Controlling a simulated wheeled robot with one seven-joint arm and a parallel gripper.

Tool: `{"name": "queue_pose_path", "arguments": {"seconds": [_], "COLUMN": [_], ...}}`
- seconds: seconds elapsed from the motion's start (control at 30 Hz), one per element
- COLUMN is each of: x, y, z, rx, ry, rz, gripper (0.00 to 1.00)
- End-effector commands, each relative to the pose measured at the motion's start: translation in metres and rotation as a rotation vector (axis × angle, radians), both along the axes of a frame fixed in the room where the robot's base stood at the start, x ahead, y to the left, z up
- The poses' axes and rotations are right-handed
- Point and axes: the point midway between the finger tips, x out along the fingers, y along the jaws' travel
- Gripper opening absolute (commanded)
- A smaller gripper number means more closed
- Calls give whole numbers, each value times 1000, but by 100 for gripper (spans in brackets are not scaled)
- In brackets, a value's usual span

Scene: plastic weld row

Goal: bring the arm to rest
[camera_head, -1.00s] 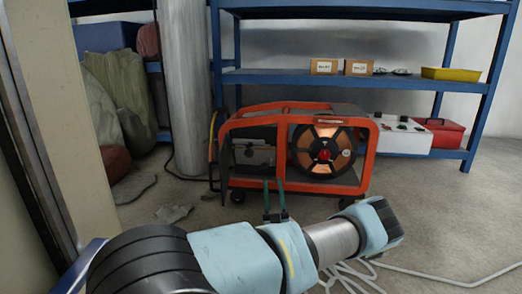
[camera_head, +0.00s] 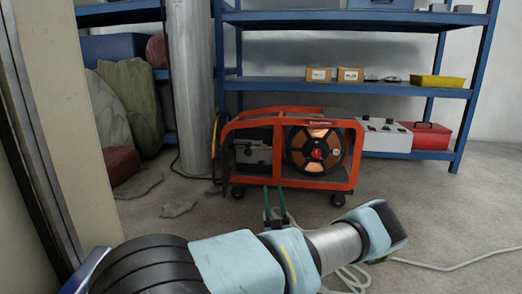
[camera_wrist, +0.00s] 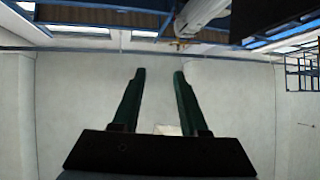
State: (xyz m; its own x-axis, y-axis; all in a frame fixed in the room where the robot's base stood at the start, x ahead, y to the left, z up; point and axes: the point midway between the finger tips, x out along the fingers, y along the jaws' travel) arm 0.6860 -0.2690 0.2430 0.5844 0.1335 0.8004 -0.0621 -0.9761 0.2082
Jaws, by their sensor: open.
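My arm stretches across the bottom of the head view, and its light blue and black links are bent low in front of me. My gripper (camera_head: 276,205) shows there as two thin green fingers pointing up, in front of the orange machine. In the wrist view my gripper (camera_wrist: 158,76) has its two dark green fingers apart with nothing between them. The wrist view looks toward a pale wall and the ceiling area. My gripper is open and empty.
An orange-framed wheeled machine (camera_head: 233,160) with a reel stands ahead. Blue shelving (camera_head: 300,84) behind it holds small boxes, a yellow tray (camera_head: 438,82) and a red case (camera_head: 430,138). A silver column (camera_head: 188,90) stands left. A pale hose (camera_head: 450,267) lies on the floor at right.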

Motion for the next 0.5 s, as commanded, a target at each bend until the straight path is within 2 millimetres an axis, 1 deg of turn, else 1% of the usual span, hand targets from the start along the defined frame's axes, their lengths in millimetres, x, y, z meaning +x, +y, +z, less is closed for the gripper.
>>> {"name": "queue_pose_path", "arguments": {"seconds": [0.03, 0.27, 0.5], "x": [4, 24, 55], "y": [3, 21, 54], "z": [5, 17, 35], "rx": [-11, -65, -163], "ry": [17, 126, 329], "rz": [10, 73, 168], "gripper": [43, 43, 43]}}
